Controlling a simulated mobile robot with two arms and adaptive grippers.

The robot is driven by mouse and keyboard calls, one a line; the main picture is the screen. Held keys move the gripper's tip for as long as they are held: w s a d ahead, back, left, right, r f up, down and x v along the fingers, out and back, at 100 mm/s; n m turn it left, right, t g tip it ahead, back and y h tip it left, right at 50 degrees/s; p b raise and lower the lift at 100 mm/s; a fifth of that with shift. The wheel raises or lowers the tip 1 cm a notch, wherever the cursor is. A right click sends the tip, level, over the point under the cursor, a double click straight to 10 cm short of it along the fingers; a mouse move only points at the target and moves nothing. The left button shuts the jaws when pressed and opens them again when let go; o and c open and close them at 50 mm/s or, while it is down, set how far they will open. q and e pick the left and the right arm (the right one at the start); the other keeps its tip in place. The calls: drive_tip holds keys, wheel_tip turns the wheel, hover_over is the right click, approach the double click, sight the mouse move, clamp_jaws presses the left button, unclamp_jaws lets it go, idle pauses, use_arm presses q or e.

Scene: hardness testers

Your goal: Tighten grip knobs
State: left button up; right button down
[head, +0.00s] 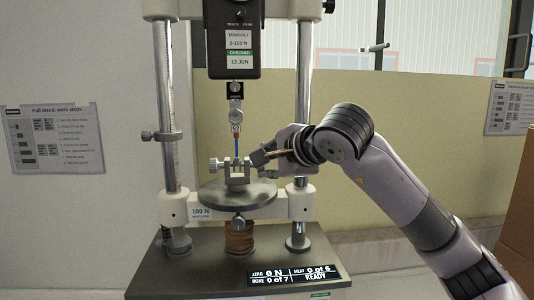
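The lower grip (237,171) is a small metal clamp on the round plate (238,196) of the pull stand. A grip knob (215,164) sticks out on its left side. The right side of the grip is partly hidden by my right gripper (261,162), whose fingertips are close beside it. I cannot tell if they touch a knob there or how far they are apart. My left gripper is not in view.
Two steel columns (305,85) flank the grips. A display (293,274) on the dark base (180,272) reads 0 N and READY. Instruction sheets hang on the walls at left (53,138) and right. A brown box edge (521,215) stands at the right.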

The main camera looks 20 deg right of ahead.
idle(0.3)
drive_tip(key=c, duration=1.3)
unclamp_jaws()
drive_tip(key=v, duration=1.2)
